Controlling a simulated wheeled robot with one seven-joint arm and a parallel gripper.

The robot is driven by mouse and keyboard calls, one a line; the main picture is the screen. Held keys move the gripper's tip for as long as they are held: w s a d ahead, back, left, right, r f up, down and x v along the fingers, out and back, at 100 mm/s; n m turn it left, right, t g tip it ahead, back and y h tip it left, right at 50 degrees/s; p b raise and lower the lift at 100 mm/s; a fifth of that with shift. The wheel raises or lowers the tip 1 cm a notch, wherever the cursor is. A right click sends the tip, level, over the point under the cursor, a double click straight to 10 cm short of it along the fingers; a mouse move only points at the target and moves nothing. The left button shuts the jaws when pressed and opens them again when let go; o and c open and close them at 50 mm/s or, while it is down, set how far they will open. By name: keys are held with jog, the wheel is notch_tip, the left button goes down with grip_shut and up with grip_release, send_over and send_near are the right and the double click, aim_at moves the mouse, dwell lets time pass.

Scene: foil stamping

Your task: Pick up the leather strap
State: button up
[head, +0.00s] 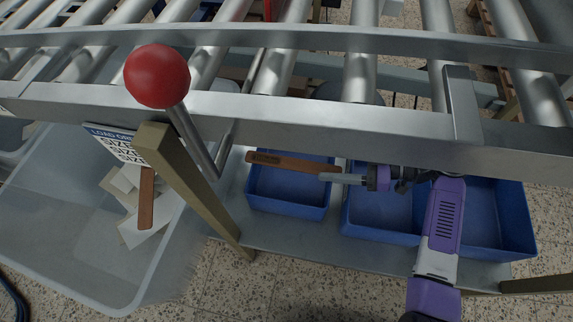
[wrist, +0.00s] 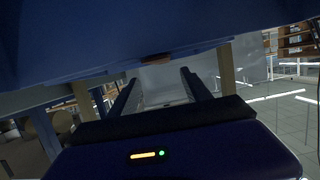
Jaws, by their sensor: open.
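A brown leather strap (head: 288,162) with dark stamped marks near its left end lies across the back part of the left blue bin in the head view. My gripper (head: 325,177) is at the strap's right end, pointing left. In the wrist view my gripper (wrist: 159,76) has its two fingers apart with nothing held between them. A small brown end of the strap (wrist: 157,58) shows ahead, just above the gap between the fingertips. Whether a finger touches the strap cannot be told. A second brown strap (head: 146,198) lies in the grey tub at the left.
The roller conveyor's front rail (head: 300,118) runs close above the bins. A red ball knob (head: 157,76) on a lever and a wooden post (head: 190,185) stand left of the bins. The grey tub (head: 60,225) holds pale pieces. More blue bins (head: 488,225) sit right, beneath my arm.

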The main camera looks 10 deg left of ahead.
aim_at(294, 164)
jog(key=x, duration=0.2)
jog(key=b+x, duration=0.1)
jog(key=x, duration=0.1)
jog(key=f+b+x, duration=0.1)
jog(key=x, duration=0.2)
jog(key=shift+s+d, duration=0.15)
jog(key=shift+s, duration=0.1)
jog(key=shift+a, duration=0.3)
jog(key=shift+r, duration=0.1)
grip_shut()
